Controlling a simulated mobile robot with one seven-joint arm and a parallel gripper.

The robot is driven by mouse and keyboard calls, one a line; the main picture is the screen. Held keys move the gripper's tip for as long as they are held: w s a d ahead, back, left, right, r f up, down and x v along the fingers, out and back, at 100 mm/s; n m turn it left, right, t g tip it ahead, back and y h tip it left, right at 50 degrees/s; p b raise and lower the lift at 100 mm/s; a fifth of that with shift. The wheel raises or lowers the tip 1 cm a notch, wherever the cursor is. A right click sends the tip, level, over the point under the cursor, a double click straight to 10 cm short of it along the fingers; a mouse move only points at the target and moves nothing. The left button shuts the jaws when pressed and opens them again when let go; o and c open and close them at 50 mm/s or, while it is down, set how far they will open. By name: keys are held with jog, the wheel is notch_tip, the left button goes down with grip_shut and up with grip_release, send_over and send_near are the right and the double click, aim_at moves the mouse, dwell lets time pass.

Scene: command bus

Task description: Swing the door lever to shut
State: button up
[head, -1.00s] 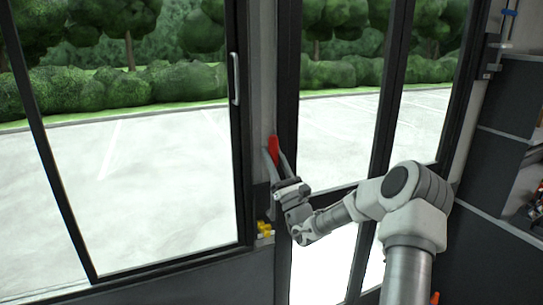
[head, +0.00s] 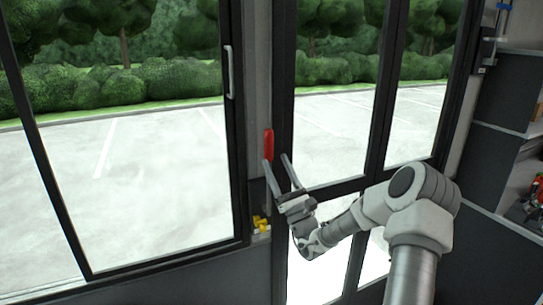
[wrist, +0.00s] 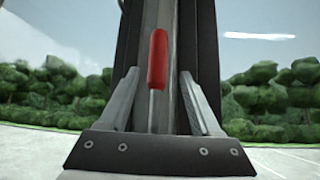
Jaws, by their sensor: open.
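The door lever has a red grip (head: 268,145) on a thin metal rod and stands upright on the post between the left window and the glass door. In the wrist view the red grip (wrist: 157,58) shows beyond the fingers, with its rod running down between them in the picture. My gripper (head: 275,158) is open, its two fingers spread, just below and to the right of the red grip. In the wrist view my gripper (wrist: 158,75) shows no finger clearly touching the lever. The lever's lower end is hidden.
The glass double door (head: 335,130) stands behind my arm. A window with a white handle (head: 230,73) is on the left. A yellow fitting (head: 261,224) sits low on the post. Dark shelves (head: 503,140) fill the right side.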

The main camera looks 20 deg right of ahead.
jog(key=b+v, duration=0.1)
jog(key=v, duration=1.1)
jog(key=shift+s+b, duration=0.15)
jog(key=shift+b, duration=0.15)
